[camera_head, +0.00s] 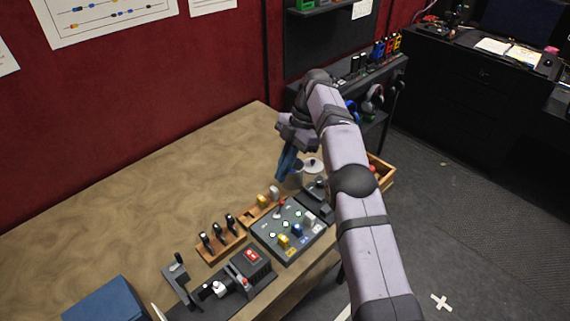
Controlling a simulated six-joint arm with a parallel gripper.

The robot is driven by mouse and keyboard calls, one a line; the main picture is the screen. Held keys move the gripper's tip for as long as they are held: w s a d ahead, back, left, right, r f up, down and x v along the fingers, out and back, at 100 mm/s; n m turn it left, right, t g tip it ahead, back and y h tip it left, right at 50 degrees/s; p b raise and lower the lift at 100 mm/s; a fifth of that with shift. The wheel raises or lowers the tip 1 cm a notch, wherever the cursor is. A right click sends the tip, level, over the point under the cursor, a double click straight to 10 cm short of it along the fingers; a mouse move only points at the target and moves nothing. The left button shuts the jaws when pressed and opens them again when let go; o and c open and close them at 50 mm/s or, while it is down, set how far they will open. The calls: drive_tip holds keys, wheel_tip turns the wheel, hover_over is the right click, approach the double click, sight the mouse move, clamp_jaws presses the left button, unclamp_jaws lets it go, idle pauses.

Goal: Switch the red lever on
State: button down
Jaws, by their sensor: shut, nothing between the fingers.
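My gripper (286,168) hangs over the far right part of the table, beyond the grey button panel. Its fingers point down and look closed, with nothing seen between them. A small red-tipped part (244,282) stands on a dark device at the front of the table and may be the red lever; it is too small to tell its position. A red knob (374,168) also shows at the right, partly hidden behind my arm. I cannot tell which of these is the lever.
The grey panel (268,243) bears coloured buttons. A wooden rack with black-handled switches (220,246), a red button box (252,257), a dark lever unit (178,278) and a blue box (108,301) stand nearby. The table's back left (130,190) is clear.

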drive_tip(key=shift+w+d+r+p, duration=0.2)
drive_tip(key=shift+d+r+p, duration=0.05)
drive_tip(key=shift+d+p, duration=0.05)
idle(0.6)
drive_tip(key=s+d+r+m+t+h, duration=0.1)
drive_tip(key=s+d+m+t+h, duration=0.1)
drive_tip(key=s+d+m, duration=1.05)
drive_tip(key=s+d+f+m+h, duration=0.1)
drive_tip(key=s+f+m, duration=0.2)
drive_tip(key=s+m, duration=0.3)
drive_tip(key=s+d+f+m+t, duration=0.1)
drive_tip(key=s+m, duration=0.5)
drive_tip(key=s, duration=0.6)
drive_tip(key=shift+d+f+m+h+b, duration=0.4)
drive_tip(key=shift+d+f, duration=0.2)
drive_tip(key=shift+f, duration=0.35)
